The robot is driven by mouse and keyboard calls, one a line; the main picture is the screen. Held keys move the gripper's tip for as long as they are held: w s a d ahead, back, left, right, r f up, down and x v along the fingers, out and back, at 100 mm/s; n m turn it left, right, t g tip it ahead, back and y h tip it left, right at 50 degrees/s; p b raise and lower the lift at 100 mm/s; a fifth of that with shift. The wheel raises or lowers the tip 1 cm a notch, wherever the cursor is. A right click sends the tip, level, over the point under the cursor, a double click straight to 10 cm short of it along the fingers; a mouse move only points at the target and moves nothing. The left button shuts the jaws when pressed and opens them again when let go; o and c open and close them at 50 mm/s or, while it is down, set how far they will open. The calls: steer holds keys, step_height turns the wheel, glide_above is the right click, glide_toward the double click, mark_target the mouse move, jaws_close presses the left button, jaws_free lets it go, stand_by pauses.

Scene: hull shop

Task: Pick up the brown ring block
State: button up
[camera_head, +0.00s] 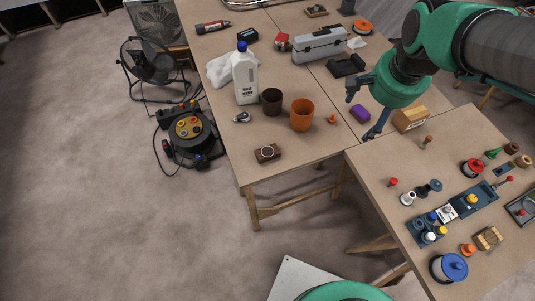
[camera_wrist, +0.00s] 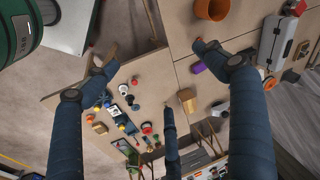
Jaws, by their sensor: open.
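The brown ring block (camera_head: 267,153) is a small dark brown block with a pale ring on its top. It lies near the front edge of the left table in the head view, apart from other things. I cannot make it out in the wrist view. My gripper (camera_head: 363,112) is above the tables, right of and farther back than the block, with its dark fingers spread. The wrist view also shows my gripper (camera_wrist: 160,78) open, with nothing between its fingers.
An orange pot (camera_head: 302,115), a dark brown cup (camera_head: 271,102) and a white jug (camera_head: 245,80) stand behind the block. A purple block (camera_head: 360,113) and a cardboard-coloured box (camera_head: 410,119) lie near my gripper. The right table (camera_head: 385,165) holds several small parts.

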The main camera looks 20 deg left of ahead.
steer(key=w+a+f+m+g, duration=0.15)
steer(key=w+a+f, duration=0.25)
steer(key=a+f, duration=0.85)
steer(key=m+g+h+b, duration=0.1)
steer(key=m, duration=0.2)
glide_above(268, 154)
step_height(268, 154, down, 15)
steer(key=shift+s, duration=0.15)
steer(key=shift+f, duration=0.1)
steer(key=shift+f+b, duration=1.05)
steer(key=shift+f, duration=3.2)
steer(key=shift+f+b, duration=0.8)
steer(key=shift+f, duration=1.8)
steer(key=shift+c, duration=0.3)
